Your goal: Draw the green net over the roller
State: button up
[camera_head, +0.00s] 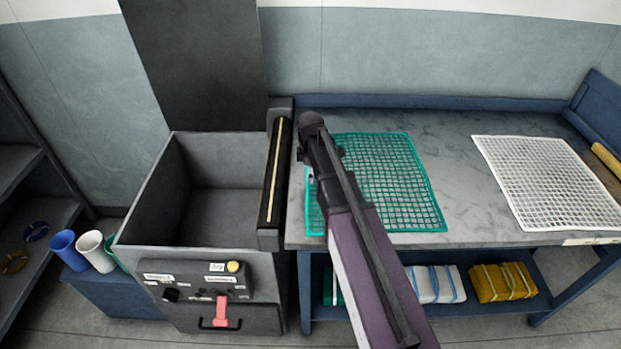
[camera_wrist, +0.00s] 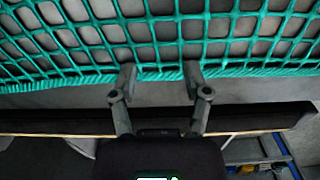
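The green net (camera_head: 385,175) lies flat on the grey table, its left part covered by my arm. In the wrist view the net (camera_wrist: 150,40) fills the top, with its thick edge cord running across. My gripper (camera_wrist: 159,76) is open, its two fingers apart at this cord; I cannot tell whether they touch it. The roller (camera_head: 272,180) is a dark bar with a pale yellow stripe, between the table's left edge and the grey bin. It also shows in the wrist view (camera_wrist: 60,122), below the net's edge. The net lies to the right of the roller.
The grey open bin (camera_head: 150,215) looks empty; a control panel (camera_head: 200,285) with a red lever is on its front. A white net (camera_head: 550,182) lies at the table's right. Several cups stand at lower left. White and yellow bundles (camera_head: 500,282) sit on the lower shelf.

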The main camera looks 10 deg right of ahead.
jog(key=shift+s, duration=0.1)
grip_shut()
jog(key=shift+r+p, duration=0.7)
jog(key=shift+p, duration=0.1)
notch_tip(320, 180, up, 6)
jog(key=p, duration=0.5)
jog(key=shift+f+p, duration=0.2)
jog(key=shift+p, duration=0.1)
jog(key=shift+f+b, duration=0.45)
jog(key=shift+b, duration=0.05)
